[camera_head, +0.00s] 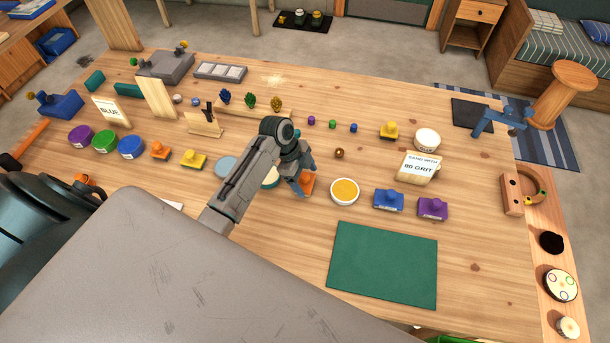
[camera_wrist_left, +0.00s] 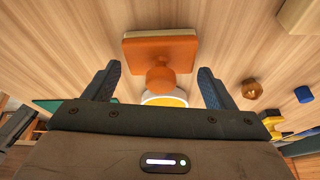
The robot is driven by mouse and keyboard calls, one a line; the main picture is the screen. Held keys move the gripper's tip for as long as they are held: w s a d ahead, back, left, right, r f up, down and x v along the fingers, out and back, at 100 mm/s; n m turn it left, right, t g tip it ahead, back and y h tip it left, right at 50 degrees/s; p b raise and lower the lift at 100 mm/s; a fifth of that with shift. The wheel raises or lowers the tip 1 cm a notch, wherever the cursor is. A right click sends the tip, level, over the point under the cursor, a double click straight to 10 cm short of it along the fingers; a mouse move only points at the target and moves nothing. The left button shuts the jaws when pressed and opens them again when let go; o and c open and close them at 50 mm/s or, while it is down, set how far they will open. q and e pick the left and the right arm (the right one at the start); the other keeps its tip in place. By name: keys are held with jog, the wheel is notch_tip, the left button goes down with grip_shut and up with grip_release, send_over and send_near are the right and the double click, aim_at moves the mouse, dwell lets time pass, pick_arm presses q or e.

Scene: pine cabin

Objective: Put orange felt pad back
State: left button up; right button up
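An orange knobbed block (camera_wrist_left: 160,55) with a square base and a pale layer under it shows in the left wrist view. In the head view its base (camera_head: 307,184) sits on the table, partly hidden by my left gripper (camera_head: 303,179). In the wrist view my left gripper (camera_wrist_left: 158,86) is open, its blue fingers spread to either side of the block's knob and apart from it. A white round dish with an orange-yellow face (camera_head: 344,191) stands to the right of the block. A second orange knobbed block (camera_head: 158,150) lies farther left.
A blue block (camera_head: 388,200) and a purple block (camera_head: 432,208) stand right of the dish. A green mat (camera_head: 384,264) lies bare in front. A grey round dish (camera_head: 226,167) and a cream one (camera_head: 270,178) are close to my left arm.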

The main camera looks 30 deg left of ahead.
pick_arm(q)
jog(key=shift+o, duration=0.9)
jog(key=shift+a+r, duration=0.1)
jog(key=shift+r, duration=0.1)
jog(key=w+b+v, duration=0.1)
jog(key=b+v, duration=0.2)
jog(key=v, duration=0.8)
jog(key=shift+s+r+b, duration=0.4)
jog(key=shift+s, duration=0.1)
jog(key=shift+a, duration=0.1)
jog(key=shift+s+a+f, duration=0.1)
